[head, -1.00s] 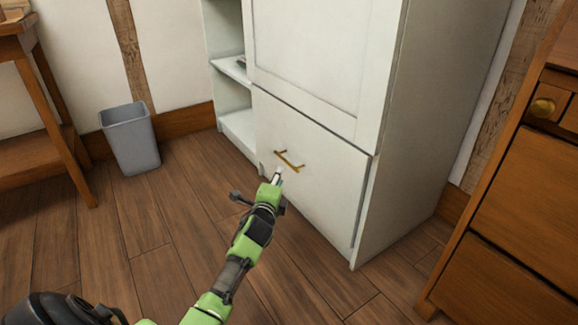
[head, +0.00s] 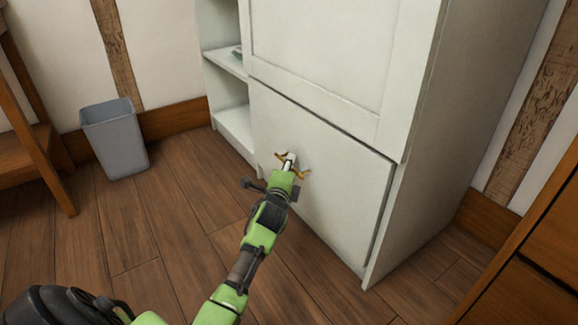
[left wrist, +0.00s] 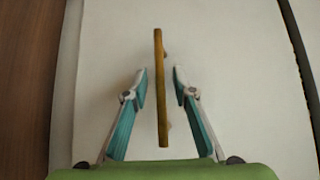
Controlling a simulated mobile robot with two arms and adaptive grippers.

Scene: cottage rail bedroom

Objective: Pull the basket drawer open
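The basket drawer (head: 335,205) is the white lower front of the white cabinet, and it looks shut. Its brass bar handle (head: 304,173) is partly hidden behind my left gripper (head: 290,158) in the head view. In the left wrist view the handle (left wrist: 160,88) runs upright between the two fingers of my left gripper (left wrist: 160,85). The fingers are open, one on each side of the handle, with a gap on both sides. My right gripper is not in view.
A grey waste bin (head: 114,138) stands on the wooden floor at the left. Open shelves (head: 229,62) are on the cabinet's left side. A wooden dresser (head: 535,265) stands at the right. The floor before the drawer is clear except for my arm.

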